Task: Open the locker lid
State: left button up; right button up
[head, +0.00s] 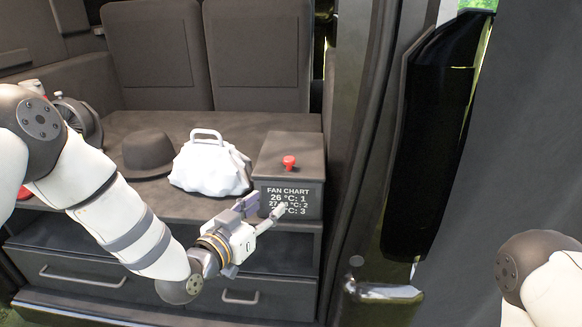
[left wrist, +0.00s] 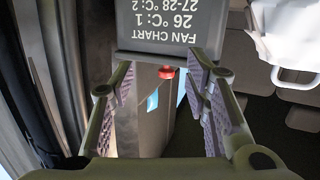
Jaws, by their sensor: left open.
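The locker (head: 308,200) is a dark box at the right end of the bench, with a white-lettered fan chart on its front. Its flat lid (head: 295,147) looks shut, and a red knob (head: 289,161) stands on top. My left gripper (head: 265,208) is open and empty in front of the locker, below the knob, and covers part of the chart. In the left wrist view the chart front (left wrist: 175,22) appears upside down, with a red knob (left wrist: 167,72) between the open fingers. My right gripper is not in view; only part of my right arm shows at the right edge.
A white bag (head: 210,170) sits left of the locker, with a dark hat (head: 148,153) farther left. Drawers with handles (head: 240,297) lie below the bench. A door frame (head: 360,150) stands close on the locker's right.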

pick_arm(q)
jog(key=t, duration=0.2)
send_near(287, 160)
jog(key=x, duration=0.3)
jog(key=b+x, duration=0.1)
jog(key=x, duration=0.2)
jog(key=b+x, duration=0.1)
jog(key=x, duration=0.2)
jog(key=shift+w+d+f, duration=0.25)
jog(key=shift+w+f, duration=0.1)
jog(key=shift+f, duration=0.05)
jog(key=shift+w+d+r, duration=0.2)
jog(key=shift+w, duration=0.25)
grip_shut()
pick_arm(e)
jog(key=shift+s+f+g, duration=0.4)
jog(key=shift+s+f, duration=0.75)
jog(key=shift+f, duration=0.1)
